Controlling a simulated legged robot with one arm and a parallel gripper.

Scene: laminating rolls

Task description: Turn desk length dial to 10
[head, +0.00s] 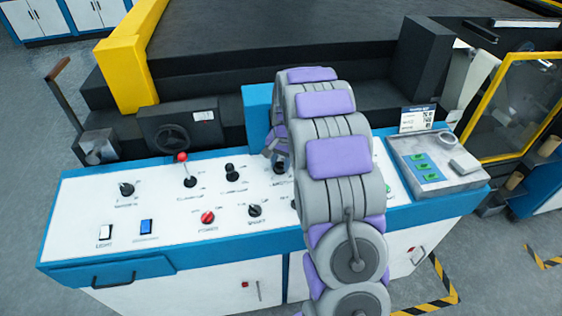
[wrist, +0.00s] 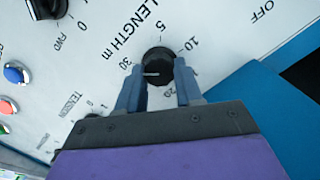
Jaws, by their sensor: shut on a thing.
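The length dial (wrist: 157,57) is a black round knob on a white panel in the wrist view, with "LENGTH m" and the numbers 5, 10, 20 and 30 around it. A white line on the knob lies roughly sideways, its left end toward the 30 side; which end is the pointer is unclear. My gripper (wrist: 158,68) has its two blue-grey fingers on either side of the knob, shut on it. In the head view my gripper (head: 275,147) is over the back middle of the console, and my arm hides part of the panel.
The white and blue console (head: 150,215) carries several other controls, including a red-topped lever (head: 187,172), a red knob (head: 208,217) and a black knob (head: 127,189). A grey box with green buttons (head: 435,165) is at right. Dark machinery stands behind.

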